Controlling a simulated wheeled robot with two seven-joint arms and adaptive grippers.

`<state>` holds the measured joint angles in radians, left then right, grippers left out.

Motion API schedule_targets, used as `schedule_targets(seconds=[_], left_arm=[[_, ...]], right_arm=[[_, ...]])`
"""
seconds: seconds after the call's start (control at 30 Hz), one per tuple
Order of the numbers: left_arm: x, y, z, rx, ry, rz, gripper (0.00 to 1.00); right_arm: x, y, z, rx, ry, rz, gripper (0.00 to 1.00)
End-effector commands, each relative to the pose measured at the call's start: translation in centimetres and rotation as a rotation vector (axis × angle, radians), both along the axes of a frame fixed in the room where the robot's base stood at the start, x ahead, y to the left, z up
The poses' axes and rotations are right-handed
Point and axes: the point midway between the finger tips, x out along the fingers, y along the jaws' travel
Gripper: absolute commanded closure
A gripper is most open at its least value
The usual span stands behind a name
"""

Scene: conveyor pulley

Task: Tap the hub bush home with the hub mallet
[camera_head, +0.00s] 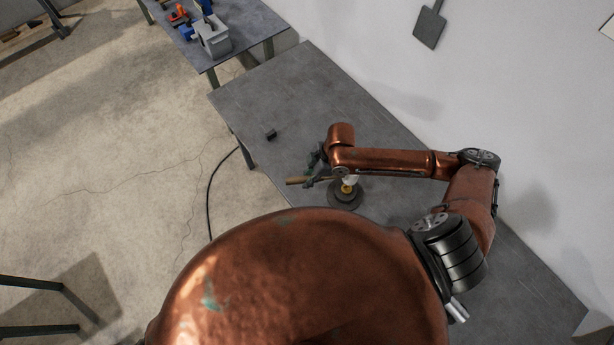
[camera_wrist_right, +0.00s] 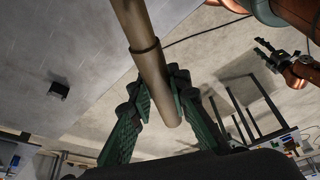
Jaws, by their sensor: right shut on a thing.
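My right gripper (camera_head: 315,167) is shut on the wooden handle of the hub mallet (camera_head: 298,181). In the right wrist view the handle (camera_wrist_right: 148,65) runs between the green fingers (camera_wrist_right: 160,100). The mallet's pale head (camera_head: 349,180) shows partly under my right arm, above the dark round hub (camera_head: 345,202) on the grey table. A small yellow part, apparently the hub bush (camera_head: 346,189), shows at the hub's centre. I cannot tell whether the head touches it. My left gripper (camera_wrist_right: 264,53) shows small in the wrist view, empty, its fingers apart.
A small black block (camera_head: 271,134) lies on the grey table (camera_head: 290,85) and also shows in the wrist view (camera_wrist_right: 58,90). A second table holds a grey box (camera_head: 213,40) and coloured tools. The wall stands behind. The table's far left part is mostly clear.

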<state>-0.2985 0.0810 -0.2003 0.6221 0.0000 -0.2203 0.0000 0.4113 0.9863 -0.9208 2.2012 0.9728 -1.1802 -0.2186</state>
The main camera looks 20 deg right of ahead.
Motion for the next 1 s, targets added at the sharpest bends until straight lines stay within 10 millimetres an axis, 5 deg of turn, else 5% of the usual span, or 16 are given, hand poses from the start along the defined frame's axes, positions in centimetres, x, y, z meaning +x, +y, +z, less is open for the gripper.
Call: schedule_targets(seconds=[0.5,1.0], left_arm=[[0.0,0.0,1.3,0.000,0.000,0.001,0.60],[-0.3,-0.1,-0.9,-0.001,0.003,0.002,0.60]], right_arm=[[0.1,0.0,0.2,-0.012,0.005,-0.001,1.00],[0.0,0.0,-4.0,-0.011,0.005,-0.002,1.00]])
